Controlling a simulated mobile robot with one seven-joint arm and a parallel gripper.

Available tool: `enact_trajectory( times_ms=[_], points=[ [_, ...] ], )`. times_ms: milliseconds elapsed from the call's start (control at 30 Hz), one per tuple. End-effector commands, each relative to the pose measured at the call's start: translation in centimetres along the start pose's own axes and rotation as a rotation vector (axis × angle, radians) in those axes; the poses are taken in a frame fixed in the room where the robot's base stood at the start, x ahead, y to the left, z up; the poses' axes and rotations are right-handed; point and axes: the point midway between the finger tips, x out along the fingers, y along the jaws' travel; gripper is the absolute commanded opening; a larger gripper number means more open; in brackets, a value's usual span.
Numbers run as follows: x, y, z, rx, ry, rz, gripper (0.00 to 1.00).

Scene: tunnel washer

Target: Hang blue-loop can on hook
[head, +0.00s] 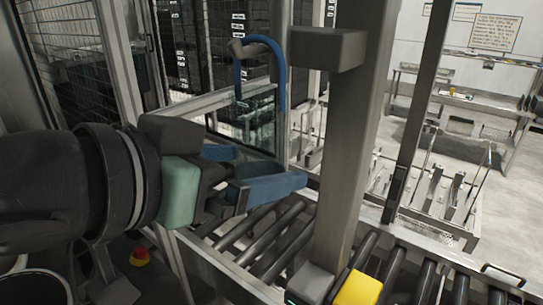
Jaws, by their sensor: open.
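A blue loop (281,78) stands upright as an arch at the upper middle of the head view. A grey peg-like hook (240,48) shows at the loop's upper left, and the top of the loop appears to pass over it. I cannot tell whether the loop bears on it.
A thick grey post (350,150) with a side block (327,48) stands just right of the loop. A roller conveyor (265,235) runs below my gripper. A yellow block (358,290) is at the post's foot. A red button (139,256) is at lower left.

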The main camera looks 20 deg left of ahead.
Motion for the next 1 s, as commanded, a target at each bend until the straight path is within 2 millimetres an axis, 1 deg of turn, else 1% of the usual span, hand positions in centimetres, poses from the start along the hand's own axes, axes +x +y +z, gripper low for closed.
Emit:
enact_trajectory(
  times_ms=[133,233,367,500,600,700,833,1000],
  points=[
    [-0.5,0.0,-0.1,-0.001,0.000,-0.001,1.00],
    [-1.8,-0.1,-0.3,-0.001,0.002,-0.002,1.00],
    [-4.6,-0.1,-0.4,-0.002,0.002,-0.004,1.00],
    [-7.8,-0.1,-0.4,-0.001,0.002,-0.004,1.00],
    [-9.8,-0.1,-0.4,-0.002,0.001,-0.003,1.00],
    [-11.4,-0.1,-0.3,-0.002,0.001,-0.003,1.00],
    [-12.6,0.0,-0.2,-0.001,0.001,-0.001,1.00],
    [-13.0,0.0,0.0,0.000,0.000,0.000,1.00]
  ],
)
